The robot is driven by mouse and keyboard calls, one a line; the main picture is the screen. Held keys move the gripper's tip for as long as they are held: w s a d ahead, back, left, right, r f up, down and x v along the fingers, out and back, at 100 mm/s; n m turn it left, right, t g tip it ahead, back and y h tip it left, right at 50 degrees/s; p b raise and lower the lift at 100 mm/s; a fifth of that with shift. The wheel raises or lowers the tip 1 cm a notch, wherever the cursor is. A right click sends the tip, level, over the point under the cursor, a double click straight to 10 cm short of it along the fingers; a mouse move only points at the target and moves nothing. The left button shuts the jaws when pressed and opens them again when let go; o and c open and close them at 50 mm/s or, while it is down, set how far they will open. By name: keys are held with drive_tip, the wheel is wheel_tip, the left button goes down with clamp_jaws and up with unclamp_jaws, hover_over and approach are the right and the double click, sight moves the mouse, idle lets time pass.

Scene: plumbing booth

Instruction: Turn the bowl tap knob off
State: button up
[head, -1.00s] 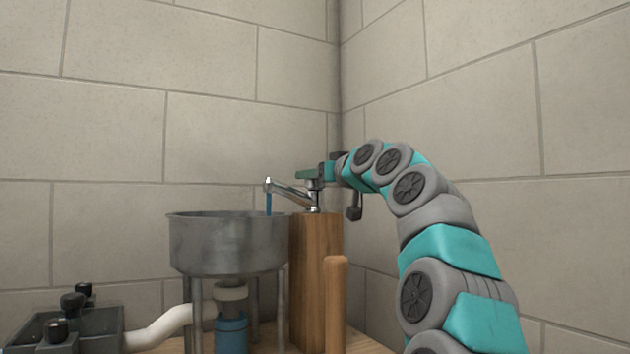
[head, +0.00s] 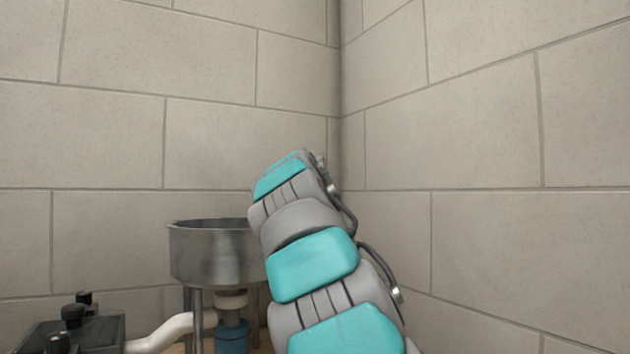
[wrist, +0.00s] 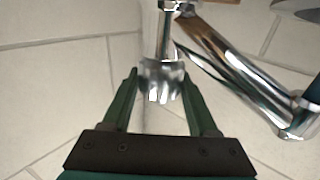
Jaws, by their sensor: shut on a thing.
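In the wrist view, the chrome tap knob (wrist: 163,84) is between the two green fingers of my gripper (wrist: 159,76). The gripper is shut on the knob, with one finger at each side. The chrome tap spout (wrist: 235,70) runs off to the right, and a dark blue strip (wrist: 313,90), which looks like water, shows at its end. In the head view, the metal bowl (head: 208,252) stands at the left of my arm. My arm hides the tap, the knob and my gripper there.
A dark box with black knobs (head: 75,330) sits at the lower left, joined to a white pipe (head: 160,333). A blue fitting (head: 232,338) is under the bowl. Tiled walls meet in a corner behind. The space right of my arm is clear.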

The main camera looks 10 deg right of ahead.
drive_tip(key=shift+r+m+g+h+p, duration=0.1)
drive_tip(key=shift+m+g+h+p, duration=0.5)
drive_tip(key=shift+m+h, duration=0.5)
drive_tip(key=shift+h, duration=0.3)
drive_tip(key=shift+g+h, duration=0.3)
drive_tip(key=o, duration=1.4)
drive_tip(key=shift+b+v, duration=0.9)
drive_tip(key=shift+v, duration=3.05)
drive_tip(key=shift+d, duration=0.15)
